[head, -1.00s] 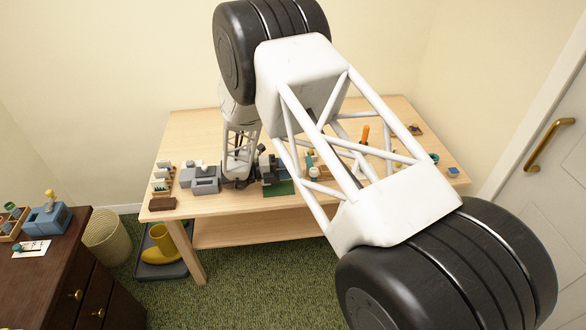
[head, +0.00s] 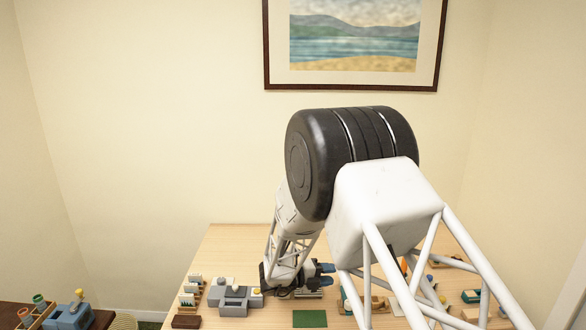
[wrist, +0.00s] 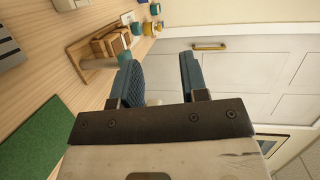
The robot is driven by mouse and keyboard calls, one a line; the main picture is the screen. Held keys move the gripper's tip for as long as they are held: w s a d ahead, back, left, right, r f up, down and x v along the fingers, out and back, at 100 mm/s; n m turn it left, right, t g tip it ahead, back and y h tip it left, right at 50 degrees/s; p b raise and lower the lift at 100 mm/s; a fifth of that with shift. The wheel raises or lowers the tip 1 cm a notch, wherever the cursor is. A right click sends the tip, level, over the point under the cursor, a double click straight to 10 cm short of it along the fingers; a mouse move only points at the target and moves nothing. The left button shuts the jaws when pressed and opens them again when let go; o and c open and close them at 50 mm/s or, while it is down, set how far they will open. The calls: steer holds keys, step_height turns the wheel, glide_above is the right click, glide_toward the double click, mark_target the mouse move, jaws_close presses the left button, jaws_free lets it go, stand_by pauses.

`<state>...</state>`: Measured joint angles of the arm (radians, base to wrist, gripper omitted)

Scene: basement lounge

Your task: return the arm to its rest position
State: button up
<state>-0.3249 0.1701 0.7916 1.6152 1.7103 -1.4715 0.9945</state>
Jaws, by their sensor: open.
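My gripper (head: 326,274) is over the wooden table, in front of my white and black arm, in the head view. In the wrist view its two blue-padded fingers (wrist: 160,75) stand apart with nothing held between them. Beyond the fingers the wrist view shows the white door and the table's edge. My arm covers part of the table's right half in the head view.
The wooden table (head: 232,243) holds a grey device (head: 237,300), a green mat (head: 310,318) and several small items on the right. A wooden tray (wrist: 80,52) with blocks shows in the wrist view. A framed picture (head: 355,40) hangs on the wall behind.

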step_height(320, 180, up, 8)
steer(key=w+d+n+t+y, duration=0.1)
steer(key=w+n+t+y, duration=0.2)
steer(key=n+t, duration=0.1)
steer(key=s+a+r+n+t+y, duration=0.1)
steer(key=s+r+n+t+y, duration=0.1)
steer(key=s+r+n+y, duration=0.35)
steer(key=s+a+r+n+t+y, duration=0.1)
steer(key=s+r+n+t+y, duration=0.1)
steer(key=r+n+y, duration=0.7)
steer(key=s+d+r+n+g, duration=0.1)
steer(key=s+d+n+g, duration=0.1)
steer(key=s, duration=1.1)
steer(key=s+d+r+n+g+h, duration=0.1)
steer(key=s+d+n+g, duration=0.2)
steer(key=s+n, duration=0.4)
steer(key=s+d+r+n+g+h, duration=0.1)
steer(key=s+d+n+g, duration=0.2)
steer(key=s, duration=1.7)
steer(key=shift+s+r+n+g, duration=0.2)
steer(key=shift+n+g, duration=0.6)
steer(key=shift+n, duration=0.35)
